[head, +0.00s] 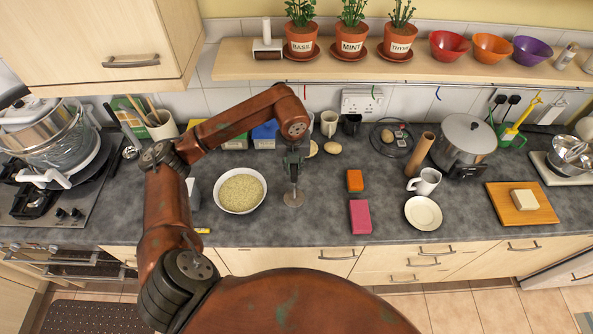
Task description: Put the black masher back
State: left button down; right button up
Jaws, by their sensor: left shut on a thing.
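My left gripper (294,156) points down over the middle of the worktop, to the right of the bowl of grain. It is shut on the masher, whose round grey plate (293,199) shows below the fingers, just over or on the worktop; I cannot tell which. The masher is roughly upright, and its handle is mostly hidden by the gripper. My right gripper is not in view.
A white bowl of grain (240,191) stands left of the masher. Orange (355,181) and pink (360,216) blocks, a white plate (423,213) and a steel pot (464,143) are to the right. A shelf (400,72) overhangs the back.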

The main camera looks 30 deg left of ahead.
aim_at(294, 182)
pick_arm(q)
jog(key=shift+w+a+f, duration=0.1)
jog(key=shift+w+f, duration=0.85)
jog(key=shift+f, duration=0.2)
notch_tip(294, 182, down, 3)
jog(key=shift+w+f+p, duration=0.1)
jog(key=shift+w+p, duration=0.05)
jog(key=shift+p, duration=0.9)
jog(key=shift+f, duration=0.25)
jog(key=c, duration=1.8)
grip_release()
jog(key=shift+r, duration=0.1)
